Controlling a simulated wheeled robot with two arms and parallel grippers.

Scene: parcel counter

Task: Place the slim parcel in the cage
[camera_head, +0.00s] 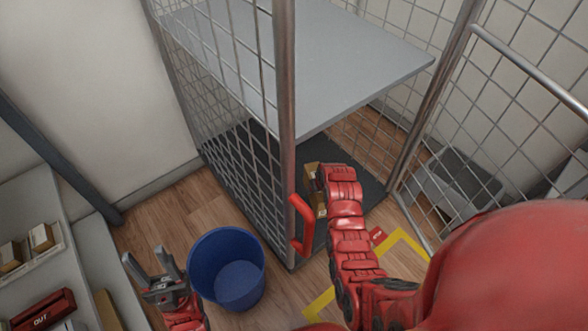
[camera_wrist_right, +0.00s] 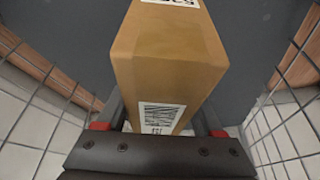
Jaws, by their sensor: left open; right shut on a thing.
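The roll cage (camera_head: 287,90) has mesh sides, an upper grey shelf (camera_head: 310,60) and a dark base (camera_head: 362,165). My right arm reaches in under the shelf through the cage's open front. In the right wrist view, my right gripper (camera_wrist_right: 163,118) is shut on the brown slim parcel (camera_wrist_right: 165,60), which bears white labels. The parcel is over a dark grey surface; I cannot tell whether it touches it. In the head view only a bit of the parcel (camera_head: 311,171) shows beside my arm. My left gripper (camera_head: 163,282) is open and empty at the lower left.
A blue bin (camera_head: 228,268) stands on the floor between my left gripper and the cage. A red handle (camera_head: 301,225) is at the cage's front post. Shelves at the left hold small boxes (camera_head: 41,238) and a red "OUT" tray (camera_head: 42,310). Yellow tape (camera_head: 402,236) marks the floor.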

